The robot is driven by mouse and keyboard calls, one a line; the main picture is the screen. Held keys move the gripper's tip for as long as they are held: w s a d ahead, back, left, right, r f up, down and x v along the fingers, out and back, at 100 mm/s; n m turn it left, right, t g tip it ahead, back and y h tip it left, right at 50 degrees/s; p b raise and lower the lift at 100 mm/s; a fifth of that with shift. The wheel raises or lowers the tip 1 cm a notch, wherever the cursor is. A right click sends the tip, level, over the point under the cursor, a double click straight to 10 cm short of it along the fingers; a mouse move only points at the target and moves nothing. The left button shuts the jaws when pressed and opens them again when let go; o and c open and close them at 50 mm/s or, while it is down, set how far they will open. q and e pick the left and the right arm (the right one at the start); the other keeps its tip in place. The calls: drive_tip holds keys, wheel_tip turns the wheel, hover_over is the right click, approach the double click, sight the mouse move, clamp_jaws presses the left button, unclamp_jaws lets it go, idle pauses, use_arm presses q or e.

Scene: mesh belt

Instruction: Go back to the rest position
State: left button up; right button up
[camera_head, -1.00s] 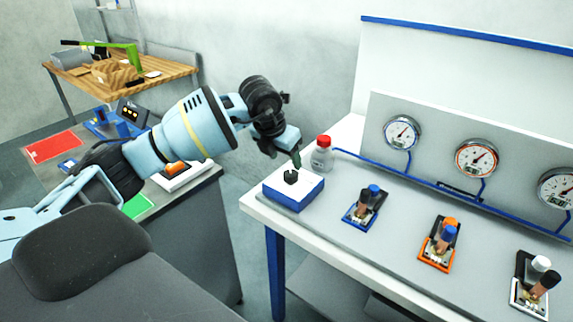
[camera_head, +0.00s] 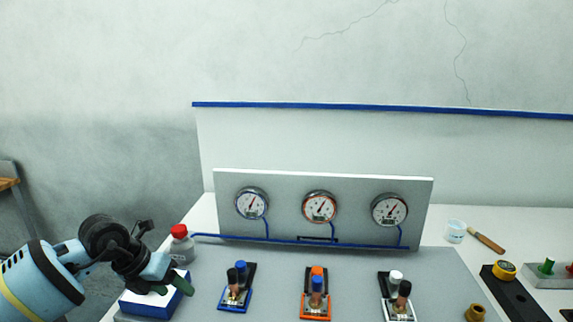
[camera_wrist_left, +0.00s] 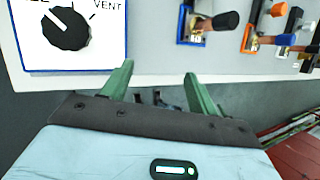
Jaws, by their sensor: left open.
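My left gripper (camera_head: 168,286) is at the lower left of the head view, in front of the blue and white box (camera_head: 148,307) and partly covering it. In the left wrist view the two green fingers of the left gripper (camera_wrist_left: 158,78) are apart with nothing between them. There the box's white top, with a black knob (camera_wrist_left: 66,29) and the word VENT, is at the upper left, clear of the fingers. My right gripper is in neither view.
A red-capped bottle (camera_head: 181,246) stands behind the box. A blue valve (camera_head: 236,288), an orange valve (camera_head: 316,293) and a white valve (camera_head: 397,297) stand before the gauge panel (camera_head: 350,186).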

use_arm(q)
drive_tip(key=s+d+f+n+t+h, duration=0.2)
drive_tip(key=s+d+n+h, duration=0.3)
drive_tip(key=d+h, duration=0.3)
drive_tip(key=s+d+f+n+t+h, duration=0.2)
drive_tip(key=s+d+n+h, duration=0.25)
drive_tip(key=d, duration=0.65)
drive_tip(key=s+a+f+n+t+y, duration=0.35)
drive_tip(key=f+n+y, duration=0.2)
drive_tip(key=n, duration=0.35)
drive_tip(key=s+a+f+n+t+y, duration=0.2)
drive_tip(key=a+f+n+t+y, duration=0.25)
drive_tip(key=f+n, duration=0.4)
drive_tip(key=s+a+f+n+g+y, duration=0.2)
drive_tip(key=s+f+n+g, duration=0.1)
drive_tip(key=s+f, duration=0.3)
drive_tip(key=s+a+f+n+g+y, duration=0.2)
drive_tip(key=s+f+n, duration=0.3)
drive_tip(key=s, duration=0.5)
drive_tip(key=shift+a+f+n+g+y, duration=0.35)
drive_tip(key=shift+a+f+n+g, duration=0.05)
drive_tip(key=shift+a+f+g, duration=0.2)
drive_tip(key=shift+w, duration=0.1)
idle(1.3)
